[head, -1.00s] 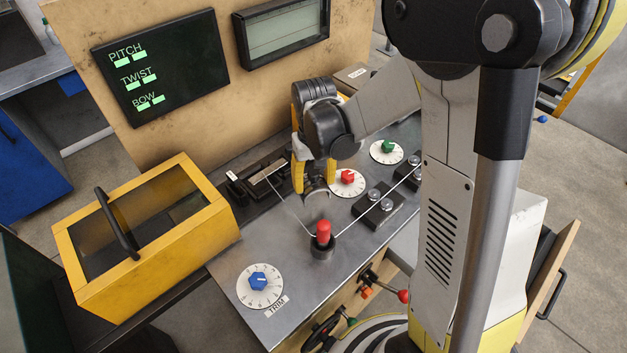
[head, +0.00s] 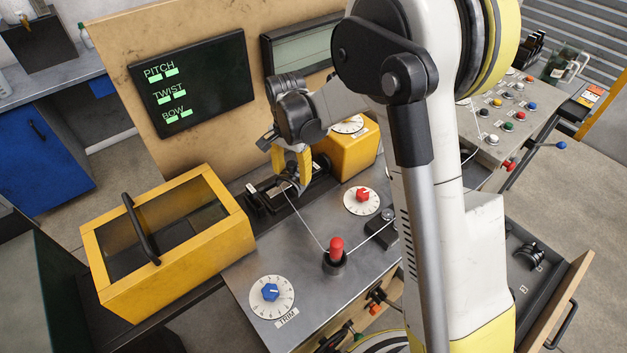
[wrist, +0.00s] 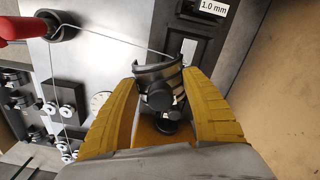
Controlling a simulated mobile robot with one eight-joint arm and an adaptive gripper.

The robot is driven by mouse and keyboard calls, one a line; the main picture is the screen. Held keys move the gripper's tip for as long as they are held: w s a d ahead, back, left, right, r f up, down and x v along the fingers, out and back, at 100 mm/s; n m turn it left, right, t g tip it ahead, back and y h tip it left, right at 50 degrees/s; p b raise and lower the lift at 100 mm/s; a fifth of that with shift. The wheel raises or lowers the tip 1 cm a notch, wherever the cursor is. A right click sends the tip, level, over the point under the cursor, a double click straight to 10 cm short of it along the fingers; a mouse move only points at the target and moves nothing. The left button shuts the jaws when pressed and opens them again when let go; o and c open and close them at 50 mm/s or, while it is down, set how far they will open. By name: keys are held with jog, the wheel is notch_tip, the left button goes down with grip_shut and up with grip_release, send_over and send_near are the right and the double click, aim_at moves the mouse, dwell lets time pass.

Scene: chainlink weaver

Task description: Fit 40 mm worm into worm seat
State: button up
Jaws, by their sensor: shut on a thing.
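My gripper (head: 290,178) has yellow fingers and is above the dark block at the back left of the metal panel. In the wrist view my gripper (wrist: 164,84) is shut on a dark, curved, ribbed part, which looks like the worm (wrist: 158,72). The dark block (wrist: 205,60), which seems to hold the worm seat, lies beyond the worm and carries a "1.0 mm" label. A pale slot shows in it just past the worm. The worm overlaps the block in this view; I cannot tell whether they touch. In the head view my fingers hide most of the worm.
A thin wire runs from the red-topped post (head: 336,249) to the dark block, close by my gripper. A yellow windowed box (head: 100,262) stands left, and a yellow housing (head: 352,150) behind right. An open drawer (head: 560,285) at right holds another dark curved part (head: 528,256).

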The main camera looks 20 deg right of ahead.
jog(key=w+a+r+m+p, duration=0.2)
jog(key=w+a+m, duration=0.1)
jog(key=a+m, duration=0.1)
jog(key=b, duration=0.4)
send_over(276, 190)
jog(key=shift+f, duration=2.9)
jog(key=shift+f+b, duration=0.35)
jog(key=shift+f, duration=0.4)
jog(key=shift+f+b, duration=1)
jog(key=shift+b, duration=0.35)
jog(key=o, duration=1.5)
jog(key=shift+c, duration=0.2)
